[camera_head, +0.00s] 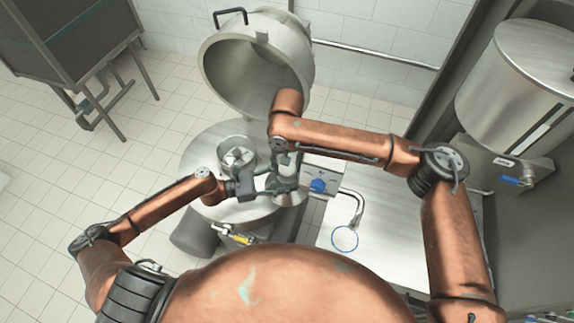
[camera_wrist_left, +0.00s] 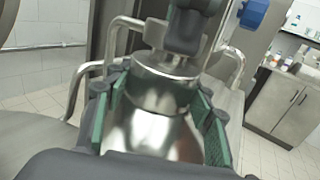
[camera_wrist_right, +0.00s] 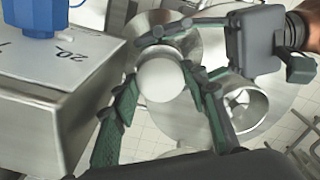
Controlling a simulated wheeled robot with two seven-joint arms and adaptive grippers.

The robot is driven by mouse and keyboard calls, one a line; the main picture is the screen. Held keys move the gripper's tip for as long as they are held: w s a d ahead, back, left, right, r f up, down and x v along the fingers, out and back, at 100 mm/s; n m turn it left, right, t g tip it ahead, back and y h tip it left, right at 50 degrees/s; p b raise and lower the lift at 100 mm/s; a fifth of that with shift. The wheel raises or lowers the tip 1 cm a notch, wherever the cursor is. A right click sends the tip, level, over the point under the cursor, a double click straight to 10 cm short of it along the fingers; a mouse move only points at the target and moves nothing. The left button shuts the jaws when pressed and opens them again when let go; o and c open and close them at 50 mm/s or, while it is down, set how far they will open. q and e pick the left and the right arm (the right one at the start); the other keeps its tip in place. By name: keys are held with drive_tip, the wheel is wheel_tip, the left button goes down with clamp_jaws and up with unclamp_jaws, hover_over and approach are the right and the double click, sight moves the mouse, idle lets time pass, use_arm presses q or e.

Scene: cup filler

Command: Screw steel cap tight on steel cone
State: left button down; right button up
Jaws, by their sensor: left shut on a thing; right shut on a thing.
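The steel cone (camera_wrist_left: 150,140) stands upright, and its flared base also shows in the head view (camera_head: 290,199). My left gripper (camera_head: 268,186) is shut on the cone's upper part, with a green finger pad on each side in the left wrist view (camera_wrist_left: 160,115). The steel cap (camera_wrist_right: 161,80) shows as a pale round top in the right wrist view, on the cone's axis. My right gripper (camera_wrist_right: 165,92) comes from above and is shut on the cap. Whether the cap is fully seated is hidden by the fingers.
A control box (camera_wrist_right: 55,80) with a blue knob (camera_head: 318,186) stands close to the grippers. A metal spout (camera_head: 355,207) is to the right over a steel counter (camera_head: 390,235). A large open lid (camera_head: 250,75) is behind. A steel tank (camera_head: 525,70) is at right.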

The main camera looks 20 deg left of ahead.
drive_tip(key=shift+f, duration=0.6)
drive_tip(key=m, duration=0.4)
drive_tip(key=shift+s+a, duration=0.1)
drive_tip(key=m, duration=0.6)
drive_tip(key=shift+a, duration=0.1)
drive_tip(key=m, duration=1)
drive_tip(key=shift+a, duration=0.1)
drive_tip(key=o, duration=1.2)
